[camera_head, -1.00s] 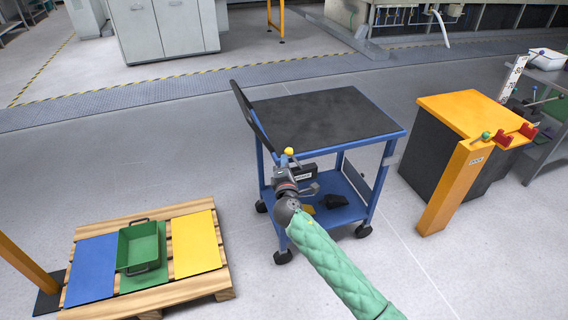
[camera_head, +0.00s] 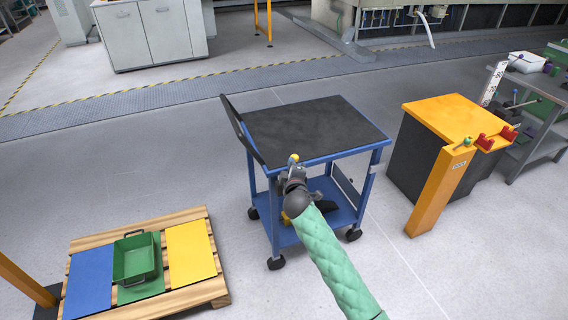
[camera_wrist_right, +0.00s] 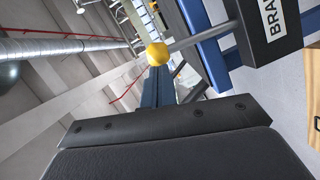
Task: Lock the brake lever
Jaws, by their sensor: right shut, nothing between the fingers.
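The brake lever shows as a yellow ball knob (camera_head: 294,157) at the near edge of the blue cart (camera_head: 266,197). In the right wrist view the knob (camera_wrist_right: 157,53) sits on a thin grey rod. The rod runs right to a dark box with a white label (camera_wrist_right: 270,17) that reads "BRA", the rest cut off. My right gripper (camera_head: 293,174) is shut and empty, just below the knob in the head view. In the wrist view its fingers (camera_wrist_right: 158,87) appear directly below the knob; I cannot tell whether they touch it. My left gripper is not in view.
The cart has a black top (camera_head: 315,127) and a lower shelf. An orange-topped cabinet (camera_head: 440,115) stands to its right. A wooden pallet (camera_head: 200,292) with coloured panels and a green bin (camera_head: 135,260) lies at the left. Floor between pallet and cart is clear.

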